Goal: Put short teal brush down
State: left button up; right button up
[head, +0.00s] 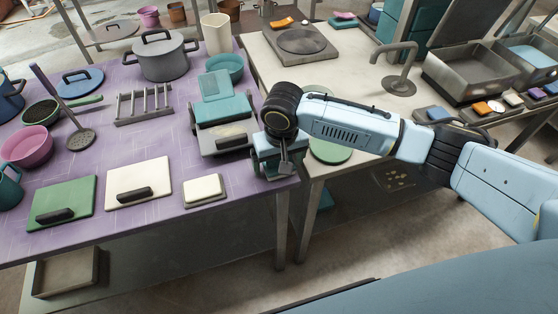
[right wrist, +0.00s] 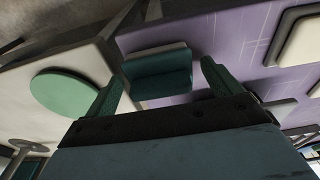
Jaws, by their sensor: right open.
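The short teal brush (right wrist: 160,78), a dark teal block with a pale strip along one side, lies at the edge of the purple table in the right wrist view. My right gripper (right wrist: 161,74) is open, with one dark green finger on each side of the brush and a visible gap to it. In the head view my right gripper (head: 277,163) is over the right front corner of the purple table and mostly hides the brush. My left gripper is not in view.
Left of my right gripper, the purple table (head: 130,150) holds a teal-topped grey scraper-like piece (head: 222,120), a cream block (head: 204,188), cutting boards, a rack and a pot (head: 161,62). The cream table (head: 345,95) on the right has a green disc (head: 331,151) and a tap.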

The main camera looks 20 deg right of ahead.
notch_tip(320, 180, up, 12)
jog(key=s+p, duration=0.1)
jog(key=p, duration=0.1)
jog(key=shift+s, duration=0.2)
jog(key=shift+f, duration=0.1)
